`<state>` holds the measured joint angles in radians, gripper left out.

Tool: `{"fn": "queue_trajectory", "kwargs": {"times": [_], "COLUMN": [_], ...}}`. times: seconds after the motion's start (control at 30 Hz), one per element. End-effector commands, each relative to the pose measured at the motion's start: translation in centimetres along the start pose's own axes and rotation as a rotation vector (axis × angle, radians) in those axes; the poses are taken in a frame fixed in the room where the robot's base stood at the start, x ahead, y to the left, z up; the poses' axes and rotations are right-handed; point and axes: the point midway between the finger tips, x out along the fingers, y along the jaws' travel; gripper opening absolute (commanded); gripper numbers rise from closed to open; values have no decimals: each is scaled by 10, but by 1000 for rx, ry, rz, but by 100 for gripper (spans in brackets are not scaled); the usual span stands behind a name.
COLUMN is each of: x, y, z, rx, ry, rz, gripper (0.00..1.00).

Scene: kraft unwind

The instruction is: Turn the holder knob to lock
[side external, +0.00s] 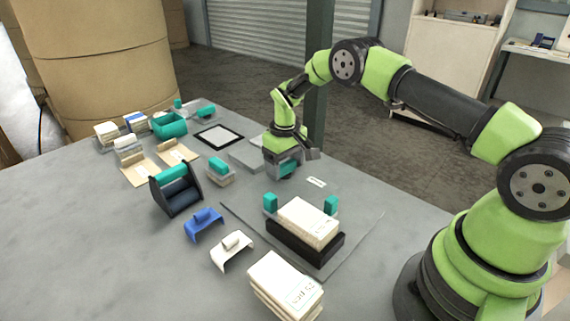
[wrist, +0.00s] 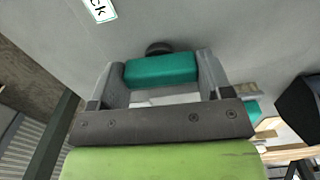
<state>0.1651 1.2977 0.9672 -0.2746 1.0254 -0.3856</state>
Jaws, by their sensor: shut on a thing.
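My gripper (side external: 284,158) points down over the far side of the table, just left of a small white label (side external: 316,182). In the wrist view, my gripper (wrist: 162,76) has its two grey fingers at the ends of a teal knob (wrist: 160,70), and it is shut on it. The knob's bar lies across the gap between the fingers. A dark round part shows just beyond the knob. In the side view the fingers and wrist mostly hide the knob. The label, cut off in the wrist view (wrist: 99,8), shows the letters "ck".
A black tray (side external: 293,250) holding a pale block, with teal posts beside it, stands in front of my gripper. A teal-topped block (side external: 219,171), a black-sided teal carrier (side external: 176,188), and blue (side external: 203,224) and white (side external: 232,251) brackets stand left. The left front table is clear.

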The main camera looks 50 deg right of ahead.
Motion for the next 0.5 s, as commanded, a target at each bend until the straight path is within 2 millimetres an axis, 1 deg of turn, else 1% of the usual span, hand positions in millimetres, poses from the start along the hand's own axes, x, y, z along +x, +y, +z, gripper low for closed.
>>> {"fn": "queue_trajectory", "kwargs": {"times": [0.37, 0.4, 0.47, 0.5], "x": [0, 0, 0, 0], "y": [0, 0, 0, 0], "z": [-1, -1, -1, 0], "rx": [-2, -2, -2, -2], "ry": [3, 3, 3, 3], "rz": [0, 0, 0, 0], "gripper": [49, 82, 95, 98]}}
